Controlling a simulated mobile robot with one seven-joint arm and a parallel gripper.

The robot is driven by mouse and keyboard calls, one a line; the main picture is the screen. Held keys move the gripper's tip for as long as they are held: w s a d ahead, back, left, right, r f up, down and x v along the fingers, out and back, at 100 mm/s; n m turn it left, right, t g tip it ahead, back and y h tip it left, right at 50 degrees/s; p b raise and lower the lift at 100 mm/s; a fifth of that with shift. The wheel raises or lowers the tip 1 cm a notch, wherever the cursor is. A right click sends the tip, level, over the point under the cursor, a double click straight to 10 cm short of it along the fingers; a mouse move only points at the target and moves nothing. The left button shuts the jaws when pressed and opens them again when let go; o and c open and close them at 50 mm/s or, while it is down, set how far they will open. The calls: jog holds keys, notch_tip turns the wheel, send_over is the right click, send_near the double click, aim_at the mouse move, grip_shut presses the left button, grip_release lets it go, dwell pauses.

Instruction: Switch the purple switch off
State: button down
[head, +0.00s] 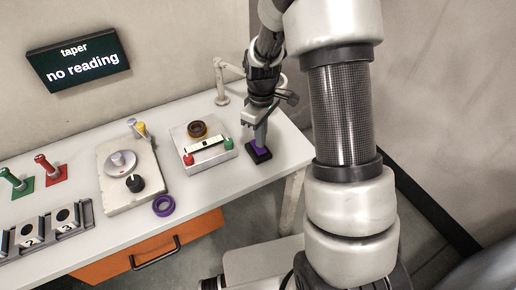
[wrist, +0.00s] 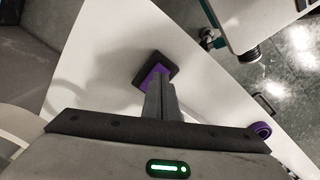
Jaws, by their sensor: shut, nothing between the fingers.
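The purple switch (head: 260,147) is a small purple rocker on a black base near the right end of the white bench. It also shows in the wrist view (wrist: 148,74), right at the fingertips. My gripper (head: 261,138) is shut and empty, pointing down with its tips at the switch, apparently touching or just above it. In the wrist view the shut fingers (wrist: 160,90) cover part of the purple top, so which way the rocker is tilted cannot be told.
Left of the switch stands a white box (head: 203,160) with red and green knobs and a brown ring on top. A purple ring (head: 163,205) lies near the front edge. A dial plate (head: 128,175), levers and a wall display (head: 79,60) reading "taper no reading" are further left.

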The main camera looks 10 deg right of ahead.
jog(key=shift+r+p, duration=1.5)
jog(key=shift+r, duration=1)
